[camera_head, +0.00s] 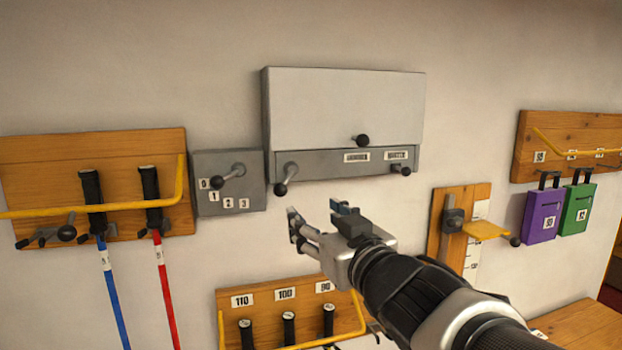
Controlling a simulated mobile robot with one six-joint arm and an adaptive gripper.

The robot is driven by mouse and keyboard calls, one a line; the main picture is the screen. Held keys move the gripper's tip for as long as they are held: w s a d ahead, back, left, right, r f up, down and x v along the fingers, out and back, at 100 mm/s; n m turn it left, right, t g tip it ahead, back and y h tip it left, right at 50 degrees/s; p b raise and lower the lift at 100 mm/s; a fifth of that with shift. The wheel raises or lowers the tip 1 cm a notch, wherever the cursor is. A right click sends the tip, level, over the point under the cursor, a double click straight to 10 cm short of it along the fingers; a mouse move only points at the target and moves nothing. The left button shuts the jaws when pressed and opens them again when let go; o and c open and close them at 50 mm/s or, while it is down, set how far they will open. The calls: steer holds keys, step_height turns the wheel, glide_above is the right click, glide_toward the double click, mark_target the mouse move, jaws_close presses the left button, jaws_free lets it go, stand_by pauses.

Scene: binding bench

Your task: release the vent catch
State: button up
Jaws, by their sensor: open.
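A grey wall cabinet (345,112) hangs in the upper middle. A black knob (362,140) is at its lower edge. A panel below carries a lever with a black ball (281,189) at the left. It has two small labels, too small to read surely, and another black knob (405,171) at the right. I cannot tell which of these is the vent catch. My gripper (314,214) is open and empty, below the cabinet and apart from it. Its fingers point up and left.
A grey dial box (229,181) with a lever and numbers is left of the cabinet. A left board (60,160) holds blue and red poles behind a yellow bar. A numbered rack (262,298) is below my gripper. A sliding gauge (452,218) and a board with purple and green tags (541,215) are right.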

mark_target(285, 192)
steer(key=x, duration=1.7)
steer(key=shift+w+a+p, duration=0.1)
steer(key=shift+a+p, duration=0.05)
steer(key=shift+p, duration=0.2)
